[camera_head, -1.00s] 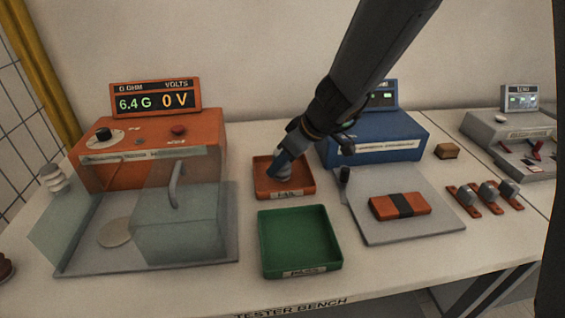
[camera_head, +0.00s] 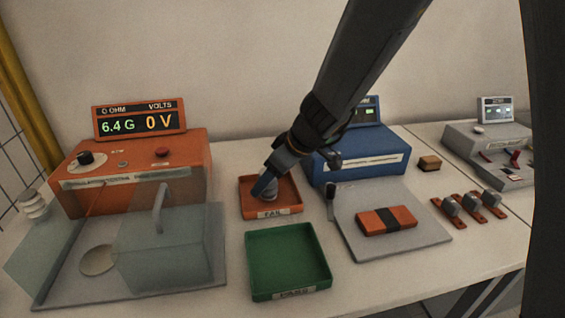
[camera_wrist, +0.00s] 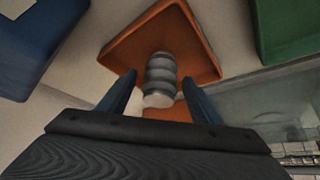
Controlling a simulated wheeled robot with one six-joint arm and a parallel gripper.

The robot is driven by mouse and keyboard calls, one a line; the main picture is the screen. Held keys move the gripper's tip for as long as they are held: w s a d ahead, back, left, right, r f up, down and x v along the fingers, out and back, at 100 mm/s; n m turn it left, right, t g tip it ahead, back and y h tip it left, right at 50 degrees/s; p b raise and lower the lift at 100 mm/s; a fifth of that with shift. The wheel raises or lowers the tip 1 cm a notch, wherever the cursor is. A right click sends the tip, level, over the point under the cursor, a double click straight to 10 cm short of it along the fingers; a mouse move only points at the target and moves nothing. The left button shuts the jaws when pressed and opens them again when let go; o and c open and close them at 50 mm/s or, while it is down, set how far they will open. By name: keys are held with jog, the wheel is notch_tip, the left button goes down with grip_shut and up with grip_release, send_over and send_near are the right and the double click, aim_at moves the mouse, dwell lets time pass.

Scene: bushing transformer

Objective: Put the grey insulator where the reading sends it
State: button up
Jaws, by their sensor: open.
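The grey insulator (camera_wrist: 161,75) stands in the orange tray (camera_wrist: 208,68) in the wrist view, between my two blue fingers. My gripper (camera_wrist: 160,95) is open, with a gap between each finger and the insulator. In the head view my gripper (camera_head: 266,187) reaches down into the orange tray (camera_head: 290,203), labelled FAIL, and partly hides the insulator (camera_head: 271,191). The orange tester's display (camera_head: 140,118) reads 6.4 G and 0 V.
A clear-walled test chamber (camera_head: 160,245) with a handle stands at the left. A white insulator (camera_head: 33,205) is behind it. A blue tester (camera_head: 355,157) and a grey plate with an orange block (camera_head: 385,220) are at the right. Several orange-and-grey parts (camera_head: 468,208) lie further right.

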jog(key=v, duration=1.1)
jog(key=shift+r, duration=0.1)
